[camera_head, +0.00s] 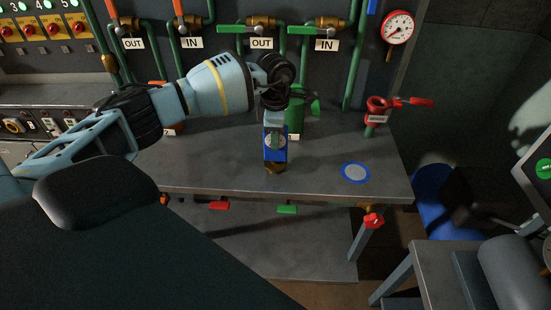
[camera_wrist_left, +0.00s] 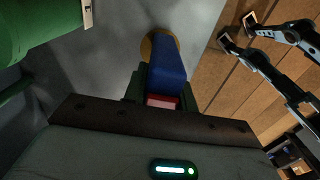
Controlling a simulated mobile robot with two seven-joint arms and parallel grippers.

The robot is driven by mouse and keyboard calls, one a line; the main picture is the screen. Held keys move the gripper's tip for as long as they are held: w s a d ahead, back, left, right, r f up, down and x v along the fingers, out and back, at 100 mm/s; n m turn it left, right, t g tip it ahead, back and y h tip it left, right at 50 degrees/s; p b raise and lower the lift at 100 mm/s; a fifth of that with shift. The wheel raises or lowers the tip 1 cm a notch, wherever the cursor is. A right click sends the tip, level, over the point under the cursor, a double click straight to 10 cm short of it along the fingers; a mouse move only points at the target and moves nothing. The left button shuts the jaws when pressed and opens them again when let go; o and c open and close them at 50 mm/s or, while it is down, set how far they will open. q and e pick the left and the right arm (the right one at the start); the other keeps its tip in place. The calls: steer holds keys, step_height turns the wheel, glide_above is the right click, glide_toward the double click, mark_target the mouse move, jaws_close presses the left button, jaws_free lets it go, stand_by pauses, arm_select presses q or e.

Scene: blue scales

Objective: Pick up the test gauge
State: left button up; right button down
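The test gauge is a small blue block (camera_head: 281,154) with a round dial on its face and a brass fitting at its lower end. It is upright at the table's front edge, below my left gripper (camera_head: 275,135). I cannot tell whether its lower end touches the table. In the left wrist view the blue body (camera_wrist_left: 169,68) lies between the two dark green fingers (camera_wrist_left: 160,92), which sit close against both its sides. A red patch shows at its near end. The dial is hidden there.
The grey table (camera_head: 220,165) has a blue-ringed disc (camera_head: 355,172) at right. A green cylinder (camera_head: 295,115) stands behind the gauge. A red fitting (camera_head: 376,105) is at the table's right end. Pipes, valves and a red-rimmed gauge (camera_head: 398,27) line the back panel.

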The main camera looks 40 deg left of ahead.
arm_select(q)
jaws_close()
steer(key=shift+r, duration=0.15)
